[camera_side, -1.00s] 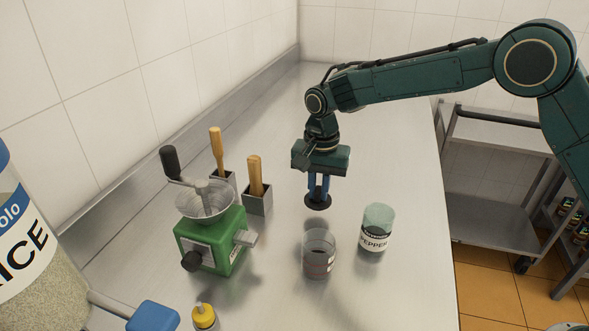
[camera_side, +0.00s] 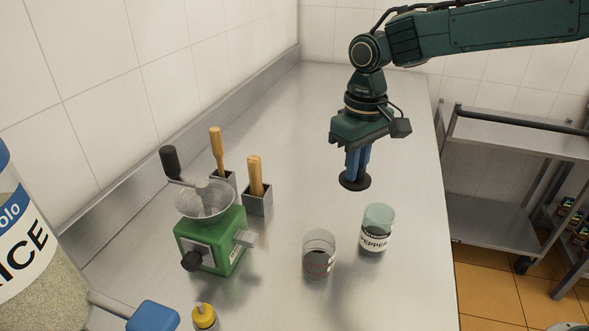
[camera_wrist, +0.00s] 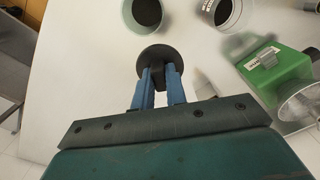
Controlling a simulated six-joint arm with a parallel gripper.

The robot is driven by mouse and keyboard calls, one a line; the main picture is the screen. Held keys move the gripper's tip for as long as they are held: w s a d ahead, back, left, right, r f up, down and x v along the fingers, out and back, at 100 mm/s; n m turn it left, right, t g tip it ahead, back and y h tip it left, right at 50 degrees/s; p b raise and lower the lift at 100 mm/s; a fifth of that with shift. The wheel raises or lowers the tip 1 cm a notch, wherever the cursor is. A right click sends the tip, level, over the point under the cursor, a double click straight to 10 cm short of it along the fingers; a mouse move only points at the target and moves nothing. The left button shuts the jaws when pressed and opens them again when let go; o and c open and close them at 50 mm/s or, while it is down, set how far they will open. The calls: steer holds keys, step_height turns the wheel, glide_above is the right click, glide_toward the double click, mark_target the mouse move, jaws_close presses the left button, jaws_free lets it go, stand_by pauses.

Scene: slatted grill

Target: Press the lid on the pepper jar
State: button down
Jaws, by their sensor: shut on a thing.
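The pepper jar (camera_side: 377,232) stands upright on the steel counter, a clear open-topped jar with a white PEPPER label and dark contents. In the wrist view a jar with dark contents (camera_wrist: 147,12) shows at the top edge, and I take it to be the pepper jar. The lid (camera_side: 355,181) is a dark round disc with a raised grip. My gripper (camera_side: 357,163) is shut on the lid and holds it in the air, above and a little left of the pepper jar, apart from it. The lid also shows between the blue fingers in the wrist view (camera_wrist: 157,55).
A clear measuring glass (camera_side: 319,254) with dark contents stands left of the jar. A green grinder (camera_side: 212,240) and two wooden-handled tools in metal holders (camera_side: 257,200) are further left. A rice jar (camera_side: 25,250) fills the left edge. The counter's right edge lies beyond the jar.

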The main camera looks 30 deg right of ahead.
steer(key=s+d+r+n, duration=0.2)
steer(key=s+r+n, duration=0.2)
steer(key=s+n, duration=0.1)
steer(key=shift+s+r+n, duration=0.25)
steer(key=shift+s+n, duration=0.15)
steer(key=shift+n, duration=0.5)
steer(key=shift+d+f, duration=0.1)
steer(key=shift+f, duration=0.1)
step_height(320, 180, down, 7)
steer(key=shift+r, duration=0.2)
stand_by(0.5)
steer(key=shift+f, duration=0.95)
stand_by(1.4)
steer(key=c, duration=1.3)
jaws_free()
steer(key=shift+c, duration=0.2)
step_height(320, 180, up, 14)
